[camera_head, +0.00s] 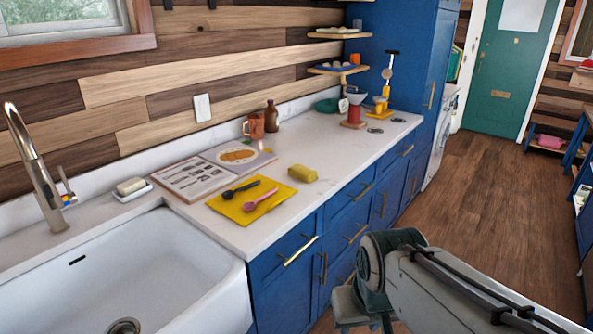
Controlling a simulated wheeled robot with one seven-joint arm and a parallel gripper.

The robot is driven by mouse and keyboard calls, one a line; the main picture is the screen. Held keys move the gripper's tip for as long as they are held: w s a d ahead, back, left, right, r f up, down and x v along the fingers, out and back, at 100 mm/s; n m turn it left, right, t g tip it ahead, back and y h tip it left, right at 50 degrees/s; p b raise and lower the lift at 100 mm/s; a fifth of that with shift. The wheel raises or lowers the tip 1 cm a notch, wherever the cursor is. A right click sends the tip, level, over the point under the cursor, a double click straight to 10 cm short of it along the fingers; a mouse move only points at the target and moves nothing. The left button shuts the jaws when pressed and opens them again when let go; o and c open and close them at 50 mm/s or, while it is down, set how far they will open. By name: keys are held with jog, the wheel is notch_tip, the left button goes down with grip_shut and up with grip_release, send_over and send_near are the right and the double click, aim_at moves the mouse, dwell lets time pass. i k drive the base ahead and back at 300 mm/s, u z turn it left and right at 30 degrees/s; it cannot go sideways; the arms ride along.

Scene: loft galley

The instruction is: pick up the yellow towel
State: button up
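A flat yellow cloth (232,210) lies on the white counter just right of the sink. A dark spoon (240,189) and a pink spoon (261,200) lie on top of it. A small, thick yellow block (302,173) rests on the counter to its right. I cannot tell whether the block is a folded towel or a sponge. My arm comes in from the lower right, in front of the blue cabinets. My gripper (352,306) seems to be at the bottom edge, low and apart from both yellow things; its fingers are not clear.
An open book (191,176) lies behind the cloth. A mug (254,126) and a brown bottle (271,117) stand near the wall. A white sink (165,262) is at left, with a soap dish (132,190) beside it. The counter's front edge and drawer handles face my arm. Open floor lies at right.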

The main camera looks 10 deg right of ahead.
aim_at(306, 175)
jog(key=z, duration=0.2)
jog(key=i, duration=0.25)
jog(key=z, duration=0.8)
jog(key=i, duration=1.45)
jog(key=u, duration=1)
jog(key=i, duration=0.35)
jog(key=u, duration=0.35)
